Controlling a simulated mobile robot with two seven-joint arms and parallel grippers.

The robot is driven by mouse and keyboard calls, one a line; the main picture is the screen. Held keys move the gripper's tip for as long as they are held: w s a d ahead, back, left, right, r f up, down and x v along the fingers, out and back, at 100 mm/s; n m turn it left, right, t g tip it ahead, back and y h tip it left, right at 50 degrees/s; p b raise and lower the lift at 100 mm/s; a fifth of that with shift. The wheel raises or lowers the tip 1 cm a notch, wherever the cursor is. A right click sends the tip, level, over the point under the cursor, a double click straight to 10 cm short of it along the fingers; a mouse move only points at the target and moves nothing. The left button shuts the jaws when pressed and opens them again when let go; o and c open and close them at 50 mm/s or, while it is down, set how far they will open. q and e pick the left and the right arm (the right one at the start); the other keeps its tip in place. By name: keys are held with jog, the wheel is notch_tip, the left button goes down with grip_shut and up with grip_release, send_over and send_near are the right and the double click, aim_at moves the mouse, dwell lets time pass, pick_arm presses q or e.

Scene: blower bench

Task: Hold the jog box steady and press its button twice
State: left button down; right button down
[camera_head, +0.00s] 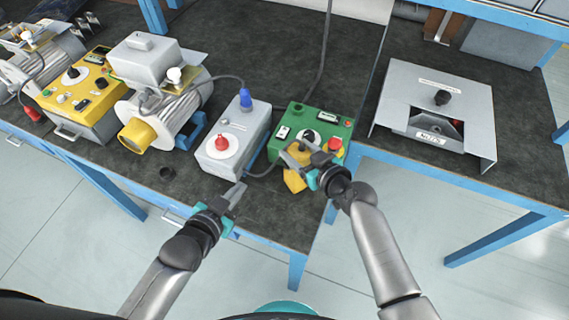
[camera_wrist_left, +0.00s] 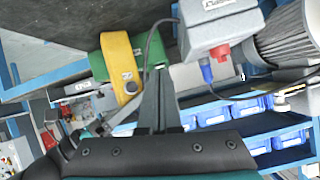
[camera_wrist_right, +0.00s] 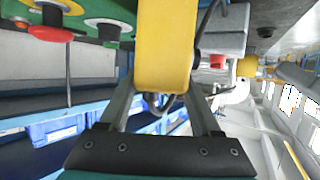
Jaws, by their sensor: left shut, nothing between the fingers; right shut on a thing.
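The yellow jog box (camera_head: 294,181) hangs in my right gripper (camera_head: 304,157), in front of the green control box. It also shows in the left wrist view (camera_wrist_left: 119,62), with a pale label and a small dark round spot near its lower end. I cannot tell whether that spot is the button. In the right wrist view the jog box (camera_wrist_right: 164,45) fills the space between the two fingers. My left gripper (camera_head: 238,191) is shut and empty, left of the jog box and apart from it, near the bench's front edge.
The green control box (camera_head: 313,119) with a red knob stands behind the jog box. A grey box (camera_head: 240,128) with a red knob and blue plug stands to its left. Blower motors and a yellow control box (camera_head: 85,100) are further left. A grey metal stand (camera_head: 440,85) is at right.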

pick_arm(q)
jog(key=shift+d, duration=0.1)
jog(key=w+d, duration=0.5)
jog(key=d, duration=0.2)
dwell(0.4)
jog(key=shift+w, duration=0.15)
dwell(1.8)
jog(key=shift+w+d, duration=0.2)
jog(key=shift+d, duration=0.1)
jog(key=shift+w+d, duration=0.2)
jog(key=shift+d, duration=0.1)
dwell(0.9)
jog(key=shift+a, duration=0.1)
jog(key=shift+s+a, duration=0.45)
jog(key=shift+a, duration=0.1)
jog(key=shift+s+a, duration=0.75)
jog(key=shift+a, duration=0.3)
jog(key=shift+s+a, duration=0.75)
jog(key=shift+a, duration=0.25)
